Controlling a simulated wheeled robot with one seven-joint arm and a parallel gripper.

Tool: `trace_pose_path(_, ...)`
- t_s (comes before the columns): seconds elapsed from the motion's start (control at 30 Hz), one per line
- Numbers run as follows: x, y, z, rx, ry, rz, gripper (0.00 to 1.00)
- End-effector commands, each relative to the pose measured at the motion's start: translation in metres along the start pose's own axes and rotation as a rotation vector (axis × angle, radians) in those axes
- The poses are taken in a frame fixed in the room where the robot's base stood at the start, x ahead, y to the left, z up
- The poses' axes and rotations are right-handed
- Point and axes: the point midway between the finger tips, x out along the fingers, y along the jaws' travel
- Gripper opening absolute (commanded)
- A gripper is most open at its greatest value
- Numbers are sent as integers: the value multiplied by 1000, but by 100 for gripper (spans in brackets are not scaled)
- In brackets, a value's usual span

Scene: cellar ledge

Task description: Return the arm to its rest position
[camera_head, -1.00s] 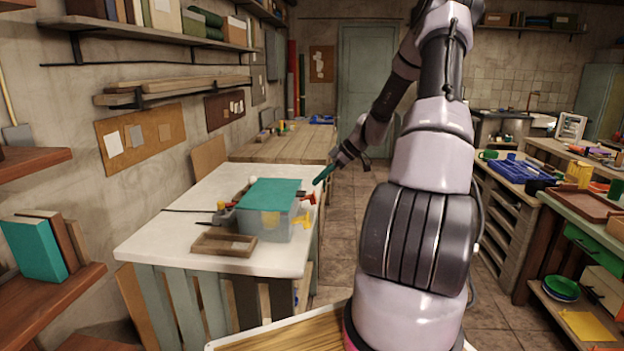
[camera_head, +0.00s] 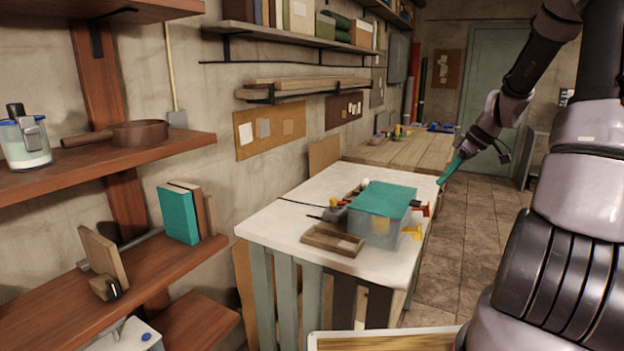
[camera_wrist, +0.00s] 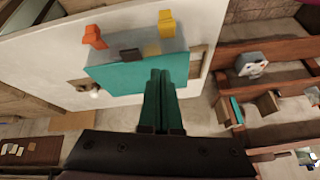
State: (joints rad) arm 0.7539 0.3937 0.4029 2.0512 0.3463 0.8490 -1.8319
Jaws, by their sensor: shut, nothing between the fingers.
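My arm rises on the right of the head view and reaches over toward the white-topped table. My gripper (camera_head: 452,169) has teal fingers and hangs in the air just right of the teal-lidded box (camera_head: 384,199), apart from it. In the wrist view my gripper (camera_wrist: 164,76) has its two fingers pressed together with nothing between them. The box (camera_wrist: 135,72) shows beyond the fingertips there, its teal top toward me. How far above the box the fingers are, I cannot tell.
The white table (camera_head: 288,232) also bears a small wooden tray (camera_head: 332,240) and several tools. Wooden shelves (camera_head: 150,265) with books and a pan (camera_head: 125,134) stand on the left. A wooden bench (camera_head: 405,153) is behind. The tiled floor (camera_head: 470,235) right of the table is clear.

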Motion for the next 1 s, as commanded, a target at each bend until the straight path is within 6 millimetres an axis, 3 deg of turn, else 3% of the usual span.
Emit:
trace_pose_path(0.03,-14,-19,-13,34,-33,28,0)
trace_pose_path(0.2,-53,-77,-40,213,-91,130,0)
trace_pose_path(0.43,-106,-160,-57,472,-54,278,0)
trace_pose_path(0.7,-157,-249,-47,788,129,367,0)
trace_pose_path(0.83,-171,-277,-35,913,216,360,0)
trace_pose_path(1.0,-179,-294,-26,1005,277,341,0)
